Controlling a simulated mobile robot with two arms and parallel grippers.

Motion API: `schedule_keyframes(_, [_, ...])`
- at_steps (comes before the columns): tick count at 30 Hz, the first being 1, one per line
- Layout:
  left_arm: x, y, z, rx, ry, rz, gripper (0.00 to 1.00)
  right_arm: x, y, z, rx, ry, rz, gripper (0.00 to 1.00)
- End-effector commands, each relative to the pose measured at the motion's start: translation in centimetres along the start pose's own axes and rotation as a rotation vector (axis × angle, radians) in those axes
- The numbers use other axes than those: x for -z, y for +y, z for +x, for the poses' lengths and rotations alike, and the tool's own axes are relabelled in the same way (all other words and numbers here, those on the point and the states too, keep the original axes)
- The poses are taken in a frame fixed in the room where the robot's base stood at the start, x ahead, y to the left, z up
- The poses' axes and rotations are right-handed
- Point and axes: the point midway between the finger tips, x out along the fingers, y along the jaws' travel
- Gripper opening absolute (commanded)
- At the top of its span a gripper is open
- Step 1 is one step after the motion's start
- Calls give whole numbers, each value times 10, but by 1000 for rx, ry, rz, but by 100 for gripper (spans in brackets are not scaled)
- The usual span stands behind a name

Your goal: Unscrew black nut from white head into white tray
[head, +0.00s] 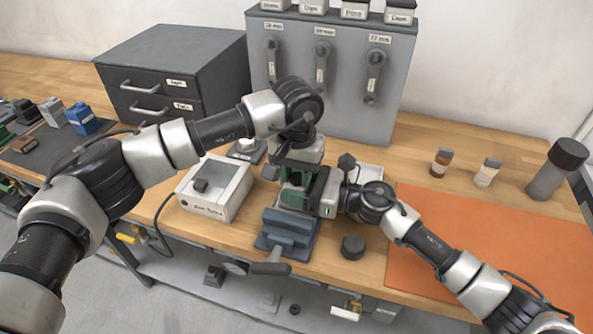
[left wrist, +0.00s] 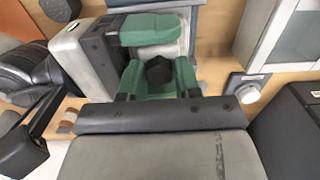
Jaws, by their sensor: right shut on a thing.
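The white head (left wrist: 175,50) shows in the left wrist view, partly covered by green pads. The black nut (left wrist: 158,72) sits on it. My left gripper (head: 293,172) reaches down from above; in the left wrist view its green-padded fingers (left wrist: 158,84) stand open either side of the nut, and contact is unclear. My right gripper (head: 308,197) comes in from the right, shut on the white head; it also shows in the left wrist view (left wrist: 135,38). A white tray-like thing (head: 369,172) is partly hidden behind my right gripper.
A blue vise (head: 288,236) stands in front of the grippers. A white box with a clear lid (head: 215,205) is left and a black knob (head: 352,248) right. A grey tool panel (head: 345,110) is behind. The orange mat (head: 500,245) has free room.

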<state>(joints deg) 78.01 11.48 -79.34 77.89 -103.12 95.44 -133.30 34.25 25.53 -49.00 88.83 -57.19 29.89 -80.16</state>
Motion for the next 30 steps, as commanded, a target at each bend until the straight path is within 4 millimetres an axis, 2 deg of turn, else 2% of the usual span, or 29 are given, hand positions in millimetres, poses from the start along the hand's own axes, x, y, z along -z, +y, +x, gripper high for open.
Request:
schedule_keyframes(1, [0,0,0,0,0,0,25,1,-1,-1,5,2,1,2])
schedule_keyframes(6, [0,0,0,1,0,-1,0,1,-1,-1,5,2,1,2])
schedule_keyframes(11, [0,0,0,1,0,-57,0,1,-1,-1,5,2,1,2])
schedule_keyframes(14, [0,-1,0,2,0,-194,0,1,-1,-1,4,2,1,2])
schedule_keyframes(24, [0,-1,0,4,1,-854,0,2,-1,-1,4,3,1,2])
schedule_keyframes(30, [0,-1,-1,5,2,-1121,0,2,-1,-1,4,3,2,2])
